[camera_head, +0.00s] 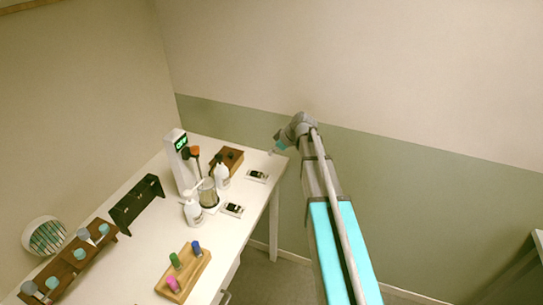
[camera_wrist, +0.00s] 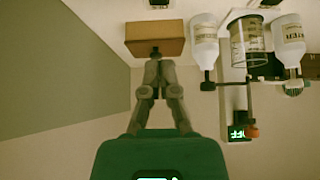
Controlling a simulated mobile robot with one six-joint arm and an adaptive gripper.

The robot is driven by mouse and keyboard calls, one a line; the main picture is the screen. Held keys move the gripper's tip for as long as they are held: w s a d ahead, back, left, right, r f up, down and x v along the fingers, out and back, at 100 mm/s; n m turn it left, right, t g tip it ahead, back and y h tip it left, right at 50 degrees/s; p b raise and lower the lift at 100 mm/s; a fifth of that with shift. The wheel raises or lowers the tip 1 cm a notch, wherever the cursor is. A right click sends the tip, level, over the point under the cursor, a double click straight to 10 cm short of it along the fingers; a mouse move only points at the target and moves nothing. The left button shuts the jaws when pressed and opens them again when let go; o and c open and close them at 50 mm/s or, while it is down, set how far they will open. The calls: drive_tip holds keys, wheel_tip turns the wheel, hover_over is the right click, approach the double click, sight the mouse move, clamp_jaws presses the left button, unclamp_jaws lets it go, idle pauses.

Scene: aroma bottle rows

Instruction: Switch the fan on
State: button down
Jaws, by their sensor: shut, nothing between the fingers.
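Two small white plates with dark rockers lie on the table: one near the far right corner (camera_head: 257,176), one nearer the front (camera_head: 232,210). I cannot tell which belongs to the fan, nor read any labels. A round white slatted thing (camera_head: 46,236), possibly the fan, stands at the left by the wall. My gripper (camera_head: 271,152) is above the table's far right corner, apart from the plates. In the wrist view my gripper (camera_wrist: 155,58) is shut and empty, with its tips in front of a brown wooden box (camera_wrist: 155,38).
A white tower (camera_head: 178,160) with a green display, apparently reading OFF, stands behind a beaker (camera_head: 208,193) and white bottles (camera_head: 193,212). A wooden tray (camera_head: 186,272) with coloured vials and dark racks (camera_head: 135,203) fill the left side.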

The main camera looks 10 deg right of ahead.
drive_tip(key=b, duration=0.8)
hover_over(257, 174)
drive_tip(key=d, duration=0.1)
drive_tip(key=f, duration=0.8)
drive_tip(key=shift+s+d, duration=0.1)
drive_tip(key=shift+s, duration=0.1)
drive_tip(key=shift+s+d+f+b, duration=0.1)
drive_tip(key=shift+d+f+b, duration=0.05)
drive_tip(key=shift+f+b, duration=0.65)
drive_tip(key=shift+s+d+f+b, duration=0.1)
drive_tip(key=shift+f+b, duration=0.55)
drive_tip(key=shift+f, duration=0.2)
